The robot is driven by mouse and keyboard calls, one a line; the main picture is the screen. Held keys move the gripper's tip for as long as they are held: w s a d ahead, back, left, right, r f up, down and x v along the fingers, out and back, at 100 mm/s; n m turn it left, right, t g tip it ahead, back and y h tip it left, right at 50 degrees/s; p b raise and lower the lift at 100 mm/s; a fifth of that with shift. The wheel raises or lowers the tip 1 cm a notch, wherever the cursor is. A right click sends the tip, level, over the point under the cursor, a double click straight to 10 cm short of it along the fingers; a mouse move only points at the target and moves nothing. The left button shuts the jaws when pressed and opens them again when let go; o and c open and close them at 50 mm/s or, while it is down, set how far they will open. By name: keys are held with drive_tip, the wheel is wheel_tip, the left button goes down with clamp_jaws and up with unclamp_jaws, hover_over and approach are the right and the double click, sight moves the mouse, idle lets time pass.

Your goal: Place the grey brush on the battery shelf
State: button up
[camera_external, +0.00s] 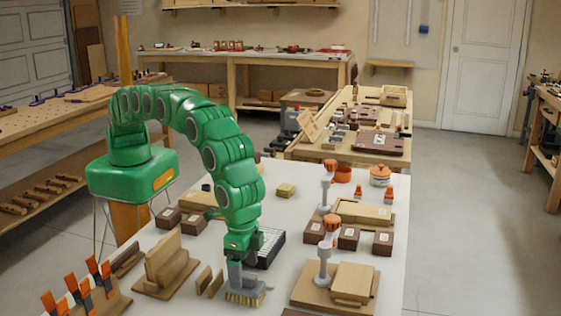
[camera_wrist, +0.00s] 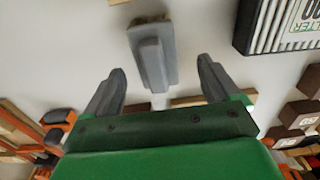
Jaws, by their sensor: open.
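The grey brush (camera_external: 247,293) stands on the white bench top at the front, bristles down, below my gripper (camera_external: 240,272). In the wrist view the brush (camera_wrist: 152,58) has a grey back with a raised grey grip, lying ahead of and between the fingertips. My gripper (camera_wrist: 158,82) is open, with a finger on each side and a gap to the brush. In the external view the gripper hides part of the brush, so contact is unclear there. I cannot tell for sure which thing is the battery shelf.
A black-and-silver filter case (camera_external: 268,247) lies just behind my gripper. Wooden blocks (camera_external: 168,268) and orange-tipped clamps (camera_external: 95,275) stand at left. Brown labelled boxes (camera_external: 348,238) and boards with upright orange-topped clamps (camera_external: 327,245) are at right.

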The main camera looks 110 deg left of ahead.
sight(243, 273)
drive_tip(key=shift+d+f, duration=0.15)
drive_tip(key=shift+f, duration=1)
drive_tip(key=shift+d+f, duration=0.1)
drive_tip(key=shift+f, duration=1.05)
drive_tip(key=shift+c, duration=0.4)
drive_tip(key=c, duration=1.1)
drive_tip(key=shift+r, duration=1.8)
drive_tip(key=shift+c, duration=0.2)
drive_tip(key=shift+s+a+r, duration=0.25)
drive_tip(key=shift+s+r, duration=0.05)
drive_tip(key=shift+s, duration=0.1)
drive_tip(key=s+a+r, duration=0.7)
drive_tip(key=s+r, duration=0.2)
drive_tip(key=s, duration=0.2)
